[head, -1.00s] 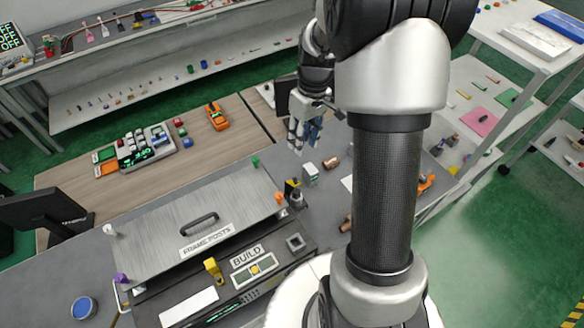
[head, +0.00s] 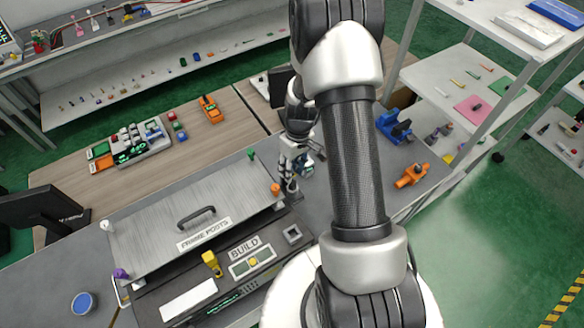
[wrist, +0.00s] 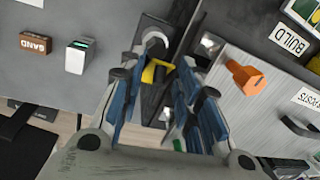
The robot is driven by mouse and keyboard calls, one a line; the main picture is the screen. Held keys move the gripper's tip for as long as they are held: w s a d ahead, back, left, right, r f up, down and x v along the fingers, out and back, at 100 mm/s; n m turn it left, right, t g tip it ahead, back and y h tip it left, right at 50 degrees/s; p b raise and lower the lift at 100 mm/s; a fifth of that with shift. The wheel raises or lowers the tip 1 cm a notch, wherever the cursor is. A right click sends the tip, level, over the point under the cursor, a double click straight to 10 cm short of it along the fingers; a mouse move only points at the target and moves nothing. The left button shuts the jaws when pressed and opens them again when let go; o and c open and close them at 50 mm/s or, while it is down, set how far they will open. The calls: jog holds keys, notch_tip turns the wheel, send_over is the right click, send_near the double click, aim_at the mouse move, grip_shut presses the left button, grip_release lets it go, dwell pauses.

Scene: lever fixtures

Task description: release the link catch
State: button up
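My gripper (head: 288,178) reaches down to a small dark fixture beside the grey panel's right end. In the wrist view my gripper (wrist: 158,82) is open, with its two blue-and-black fingers apart. A yellow lever part (wrist: 156,72) of the dark fixture (wrist: 153,95) shows between the fingers. I cannot tell whether either finger touches it. A silver round part (wrist: 155,42) sits at one end of the fixture. No label on this fixture is readable, so I cannot confirm it is the link catch. In the head view my gripper largely hides it.
An orange post (wrist: 247,78) stands close to the right finger. A box marked BAND (wrist: 35,43) and a white box (wrist: 79,56) lie left. The FRAME POSTS panel (head: 150,222), BUILD unit (head: 253,262) and another yellow lever (head: 211,262) are nearby.

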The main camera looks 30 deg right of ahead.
jog(key=shift+c, duration=0.2)
grip_shut()
jog(key=shift+w, duration=0.1)
